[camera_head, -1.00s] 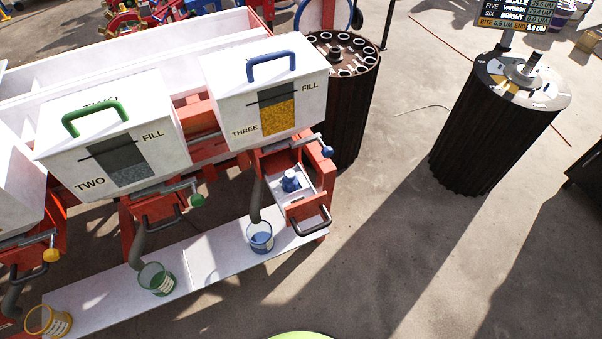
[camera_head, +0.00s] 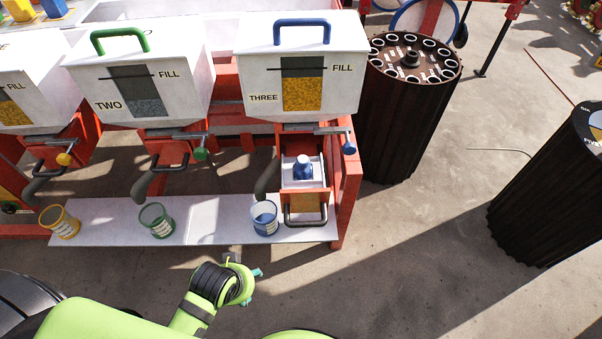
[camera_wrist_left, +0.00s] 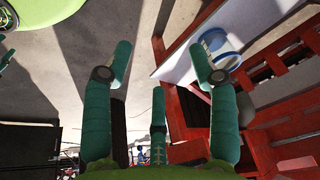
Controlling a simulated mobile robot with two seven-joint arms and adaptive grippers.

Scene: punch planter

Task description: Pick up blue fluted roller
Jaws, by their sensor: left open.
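The blue fluted roller (camera_head: 303,168) stands upright in the small open drawer (camera_head: 304,199) under the bin marked THREE. My left gripper (camera_head: 248,275) is low in the head view, in front of the white shelf, below and to the left of the roller and apart from it. In the left wrist view its teal fingers (camera_wrist_left: 161,50) are spread and empty. The roller cannot be made out there. A teal piece at that view's left edge looks like part of my right gripper, mostly out of frame.
A blue cup (camera_head: 265,218), a green cup (camera_head: 157,221) and a yellow cup (camera_head: 60,222) stand on the white shelf (camera_head: 208,221). A dark fluted column (camera_head: 400,125) stands right of the red frame (camera_head: 349,190).

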